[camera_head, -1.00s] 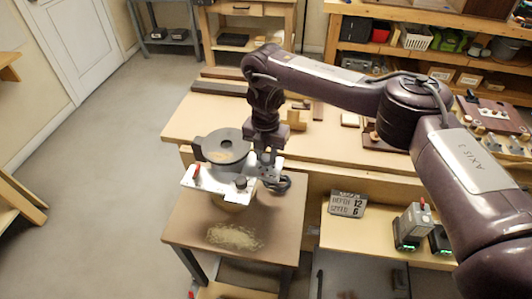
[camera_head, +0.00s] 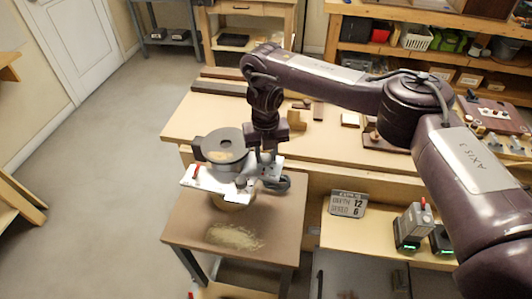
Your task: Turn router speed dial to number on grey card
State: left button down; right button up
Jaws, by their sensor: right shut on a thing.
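The router (camera_head: 222,147) is a dark round motor body on a white plate (camera_head: 196,180) with a red knob, standing on a small brown table. A grey card (camera_head: 348,204) on the right shelf reads depth 12, speed 6. My right gripper (camera_head: 266,166) reaches down from above at the router's right side and is shut at a small part there, apparently the speed dial. The dial's face and number are hidden by the gripper or too small to read. My left gripper is not in view.
Sawdust (camera_head: 234,237) lies on the brown table (camera_head: 190,228) in front of the router. A long wooden bench (camera_head: 330,150) stands behind. Battery chargers (camera_head: 412,228) stand on the shelf to the right. The floor at left is clear.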

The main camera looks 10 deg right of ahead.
jog(key=shift+r, duration=0.1)
jog(key=o, duration=1)
